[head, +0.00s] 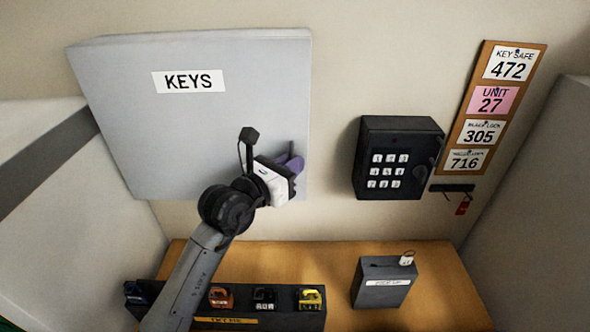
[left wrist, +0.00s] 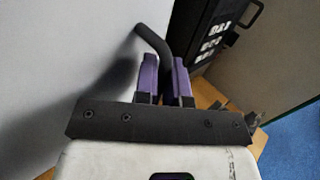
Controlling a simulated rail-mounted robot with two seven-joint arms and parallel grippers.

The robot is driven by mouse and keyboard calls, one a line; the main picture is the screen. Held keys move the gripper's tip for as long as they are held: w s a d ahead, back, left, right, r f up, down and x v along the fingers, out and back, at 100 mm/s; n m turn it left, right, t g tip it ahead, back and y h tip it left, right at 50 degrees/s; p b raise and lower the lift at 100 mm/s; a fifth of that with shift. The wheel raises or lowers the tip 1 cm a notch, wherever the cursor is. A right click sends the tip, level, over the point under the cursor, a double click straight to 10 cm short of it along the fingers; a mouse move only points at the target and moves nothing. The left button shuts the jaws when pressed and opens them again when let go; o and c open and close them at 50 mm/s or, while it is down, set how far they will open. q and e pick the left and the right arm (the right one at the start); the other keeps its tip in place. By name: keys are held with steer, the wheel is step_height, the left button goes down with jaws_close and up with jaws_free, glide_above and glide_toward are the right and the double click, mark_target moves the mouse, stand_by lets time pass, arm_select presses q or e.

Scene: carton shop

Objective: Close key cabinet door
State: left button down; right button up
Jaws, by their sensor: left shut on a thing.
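The grey key cabinet door (head: 150,130), labelled KEYS, hangs on the back wall at the upper left of the head view. It looks flush or nearly flush with the cabinet; I cannot tell if a small gap is left. Its dark bar handle (head: 291,147) is near the door's lower right edge. My left gripper (head: 290,164) has its purple fingers shut on the handle. In the left wrist view the bent handle (left wrist: 153,40) runs between the two fingers (left wrist: 165,76), beside the pale door face (left wrist: 50,60). My right gripper is in no view.
A black keypad box (head: 395,160) is on the wall to the right. A board of number cards (head: 490,110) and a red tag (head: 462,206) on a hook are beyond it. Below, a wooden shelf (head: 430,305) bears a rack of padlocks (head: 265,312) and a grey box (head: 385,283).

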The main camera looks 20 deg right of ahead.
arm_select(q)
steer(key=shift+w+f, duration=0.15)
steer(key=shift+f, duration=0.1)
steer(key=c, duration=1.4)
jaws_free()
steer(key=shift+w+d+r, duration=0.1)
steer(key=shift+d, duration=0.1)
steer(key=shift+o, duration=0.8)
steer(key=shift+a+r, duration=0.1)
steer(key=shift+a, duration=0.1)
steer(key=p+v, duration=0.3)
steer(key=v, duration=1)
steer(key=shift+s, duration=0.4)
steer(key=shift+a, duration=0.1)
